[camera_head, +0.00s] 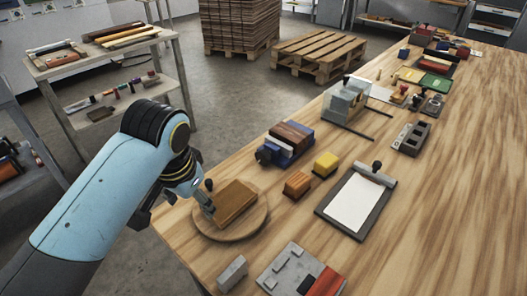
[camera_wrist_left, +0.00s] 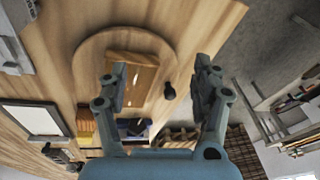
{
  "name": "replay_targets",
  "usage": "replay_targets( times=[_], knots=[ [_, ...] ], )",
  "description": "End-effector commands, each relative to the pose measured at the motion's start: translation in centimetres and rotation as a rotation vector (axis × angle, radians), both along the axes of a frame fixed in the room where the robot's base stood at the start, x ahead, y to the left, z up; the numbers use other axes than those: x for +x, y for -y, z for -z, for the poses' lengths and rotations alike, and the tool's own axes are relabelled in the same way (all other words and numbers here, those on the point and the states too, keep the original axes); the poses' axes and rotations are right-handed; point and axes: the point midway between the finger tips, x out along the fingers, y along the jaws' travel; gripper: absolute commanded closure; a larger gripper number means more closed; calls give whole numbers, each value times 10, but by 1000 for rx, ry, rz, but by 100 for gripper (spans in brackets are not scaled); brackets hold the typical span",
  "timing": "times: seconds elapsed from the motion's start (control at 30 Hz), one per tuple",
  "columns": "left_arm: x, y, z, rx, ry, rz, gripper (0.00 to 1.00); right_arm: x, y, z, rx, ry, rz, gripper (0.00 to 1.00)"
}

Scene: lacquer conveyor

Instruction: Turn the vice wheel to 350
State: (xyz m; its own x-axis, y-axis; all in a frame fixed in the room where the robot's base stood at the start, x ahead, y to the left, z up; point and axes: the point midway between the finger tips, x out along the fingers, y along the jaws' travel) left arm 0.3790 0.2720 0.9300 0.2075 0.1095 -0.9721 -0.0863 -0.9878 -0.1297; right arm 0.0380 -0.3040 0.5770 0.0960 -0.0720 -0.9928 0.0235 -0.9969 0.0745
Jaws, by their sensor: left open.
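No wheel marking or number is readable. A blue vice-like block (camera_head: 286,144) with brown and white pieces stands mid-table in the head view; a dark round part (camera_head: 264,155) is at its left end. A round wooden disc (camera_head: 258,219) lies at the near table edge and bears a brown wooden block (camera_head: 236,202). My left gripper (camera_wrist_left: 162,88) is open and empty, one finger in front of the block, the other past the disc. My right gripper is out of view.
A clipboard (camera_head: 354,202), an orange block (camera_head: 297,183) and a yellow block (camera_head: 326,164) lie right of the disc. A grey block (camera_head: 232,273) and a grey plate (camera_head: 288,268) are nearer. The right side of the table is clear.

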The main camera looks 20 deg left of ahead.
Motion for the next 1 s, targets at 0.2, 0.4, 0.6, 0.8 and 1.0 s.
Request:
replay_targets(
  times=[0.2, 0.4, 0.6, 0.8, 1.0],
  knots=[
    [83, 18, 3, 1, -57, 45, 34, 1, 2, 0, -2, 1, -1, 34],
    [166, 49, -23, 15, -131, 138, 34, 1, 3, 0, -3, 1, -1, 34],
    [209, 71, -54, 38, -180, 213, 34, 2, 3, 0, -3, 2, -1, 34],
    [217, 75, -55, 45, -196, 237, 34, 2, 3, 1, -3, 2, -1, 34],
    [218, 71, -20, 46, -198, 235, 34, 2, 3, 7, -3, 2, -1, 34]
  ],
)
